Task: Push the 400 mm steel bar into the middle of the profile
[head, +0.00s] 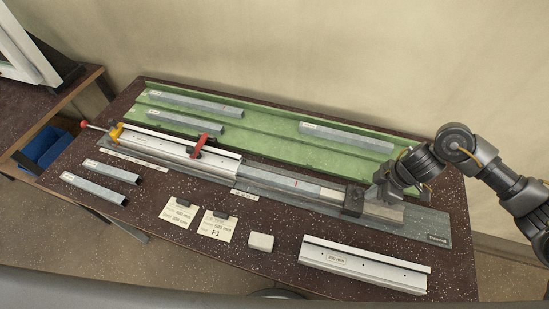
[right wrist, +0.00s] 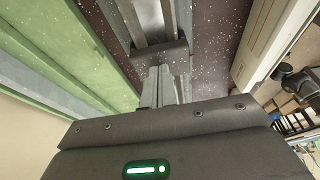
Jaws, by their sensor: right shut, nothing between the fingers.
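The aluminium profile (head: 170,148) lies in the fixture at the left of the bench, under a red-handled clamp (head: 199,145). A grey steel bar (head: 275,177) with a red mark lies in line with it to the right. Its left end meets the profile's right end; how far it reaches inside is hidden. My left gripper is out of view.
A green tray (head: 270,147) with several steel bars runs along the back. Two short bars (head: 100,182) lie front left. Two cards (head: 180,213), a small pale block (head: 261,242) and a loose profile (head: 365,264) lie along the front. Bare bench lies between them.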

